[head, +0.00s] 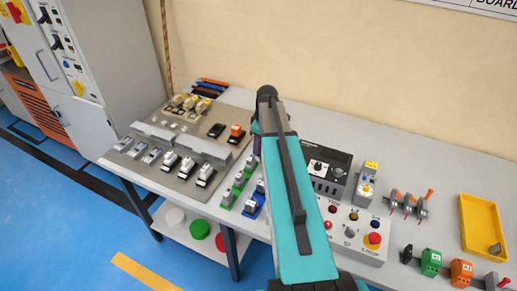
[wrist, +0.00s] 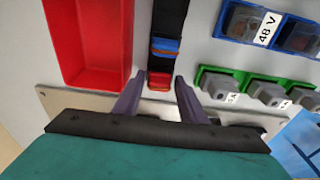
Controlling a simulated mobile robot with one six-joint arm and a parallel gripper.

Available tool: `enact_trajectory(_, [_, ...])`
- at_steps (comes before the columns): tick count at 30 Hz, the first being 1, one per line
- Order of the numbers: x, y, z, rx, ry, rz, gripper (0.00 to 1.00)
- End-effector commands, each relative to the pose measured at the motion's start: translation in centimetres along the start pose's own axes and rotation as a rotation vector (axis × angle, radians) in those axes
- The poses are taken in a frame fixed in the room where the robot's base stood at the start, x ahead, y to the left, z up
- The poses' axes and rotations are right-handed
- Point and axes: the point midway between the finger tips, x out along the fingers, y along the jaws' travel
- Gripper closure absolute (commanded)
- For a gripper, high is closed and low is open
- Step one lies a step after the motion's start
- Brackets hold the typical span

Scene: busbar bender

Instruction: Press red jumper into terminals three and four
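In the wrist view a small red piece (wrist: 159,81), which looks like the red jumper, sits at the lower end of a black strip (wrist: 170,18). A blue piece (wrist: 165,47) sits just above it on the same strip. My gripper (wrist: 163,84) is open, with one finger on each side of the red piece. A narrow gap shows at the right finger; I cannot tell whether the left one touches. Terminal numbers are not readable. In the head view my arm hides the fingertips and the red piece.
A red bin (wrist: 88,45) is close left of the fingers in the wrist view. Green-framed grey blocks (wrist: 215,84) and blue-framed parts (wrist: 245,22) are to the right. In the head view a control box (head: 350,232) and a yellow tray (head: 482,225) stand right of my arm.

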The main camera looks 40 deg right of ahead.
Motion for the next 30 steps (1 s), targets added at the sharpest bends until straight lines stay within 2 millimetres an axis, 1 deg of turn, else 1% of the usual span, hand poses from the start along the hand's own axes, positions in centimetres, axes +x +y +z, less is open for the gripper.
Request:
enact_trajectory(5, [0.0, 0.0, 0.0, 0.000, 0.000, 0.000, 0.62])
enact_trajectory(6, [0.0, 0.0, 0.0, 0.001, 0.000, 0.000, 0.64])
enact_trajectory(11, [0.0, 0.0, 0.0, 0.001, 0.000, 0.000, 0.91])
enact_trajectory(12, [0.0, 0.0, 0.0, 0.001, 0.000, 0.000, 0.94])
enact_trajectory(23, [-0.2, 0.0, 0.0, 0.001, 0.000, 0.000, 0.94])
enact_trajectory(30, [-1.5, 0.1, -0.2, 0.001, 0.001, 0.002, 0.94])
